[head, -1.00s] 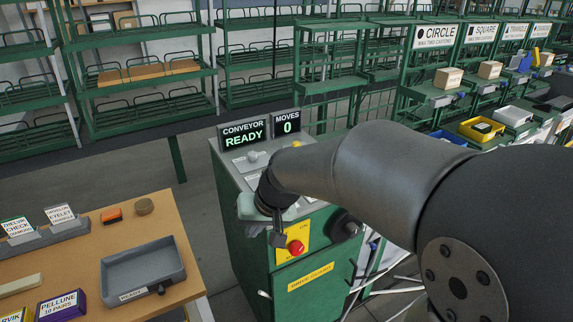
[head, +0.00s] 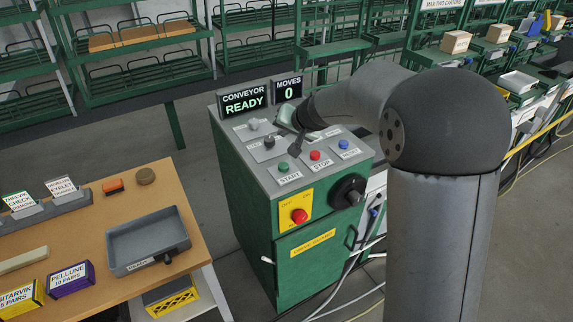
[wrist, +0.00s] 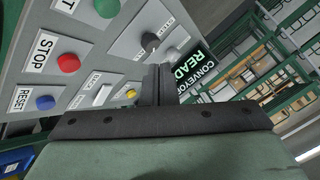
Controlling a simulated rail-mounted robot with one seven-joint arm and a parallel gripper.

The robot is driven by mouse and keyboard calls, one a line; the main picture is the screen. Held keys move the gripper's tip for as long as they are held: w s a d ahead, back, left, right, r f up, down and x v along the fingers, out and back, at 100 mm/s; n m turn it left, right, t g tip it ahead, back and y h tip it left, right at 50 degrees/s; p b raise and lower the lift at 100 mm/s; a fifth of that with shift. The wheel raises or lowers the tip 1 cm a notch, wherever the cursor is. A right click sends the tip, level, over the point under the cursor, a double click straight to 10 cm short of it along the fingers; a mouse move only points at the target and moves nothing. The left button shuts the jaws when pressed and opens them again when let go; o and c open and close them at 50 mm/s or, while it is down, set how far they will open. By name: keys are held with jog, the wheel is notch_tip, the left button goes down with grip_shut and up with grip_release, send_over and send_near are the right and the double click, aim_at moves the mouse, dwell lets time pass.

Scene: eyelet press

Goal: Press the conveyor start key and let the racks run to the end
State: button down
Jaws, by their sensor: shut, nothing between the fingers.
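The start key (head: 283,166) is a green round button marked START on the sloped panel of the green control cabinet. It stands clear in the head view, and a green button (wrist: 106,8) shows at the top edge of the wrist view. My gripper (head: 295,151) is shut and empty, its dark fingers pointing down over the panel just behind the start key, apart from it. In the wrist view the fingers (wrist: 153,70) end near a black knob (wrist: 150,41). The conveyor display (head: 244,98) reads READY. Green racks (head: 140,50) stand at the back.
A red STOP button (head: 315,155) and blue RESET button (head: 344,145) sit right of the start key. A red emergency knob (head: 299,216) and black rotary switch (head: 348,191) are on the front. The moves display (head: 288,90) reads 0. A wooden table (head: 85,231) stands left.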

jog(key=b, duration=0.6)
send_over(285, 168)
notch_tip(285, 168, down, 8)
jog(key=shift+r, duration=0.1)
jog(key=shift+f+b, duration=0.55)
jog(key=shift+b, duration=0.3)
jog(key=shift+f, duration=0.15)
dwell(1.0)
jog(key=shift+f+b, duration=0.25)
jog(key=shift+b, duration=0.4)
